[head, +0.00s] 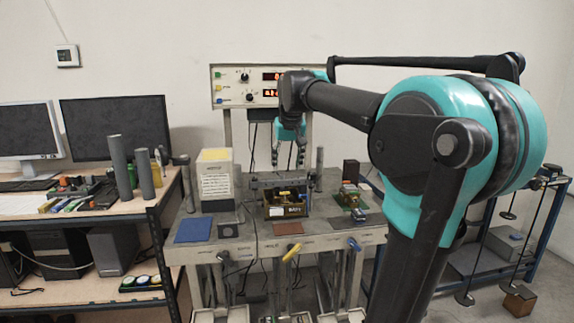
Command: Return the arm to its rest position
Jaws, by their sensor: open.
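My gripper (288,158) hangs at the end of my arm, pointing down above the middle of the lever table. Its fingers are small in the head view, with nothing visible between them. It is open. My teal and black arm fills the right side of the view and reaches left over the table. Just below the fingers, a small open box (286,212) with things in it stands on the grey table (255,246). I cannot tell the exact gap between the fingers and the box.
A cream box (215,182), a blue mat (194,229) and a brown mat (288,228) are on the table. Yellow (291,246) and blue (354,244) lever handles show at its front. A display panel (240,86) stands behind. A cluttered bench (75,215) is at left.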

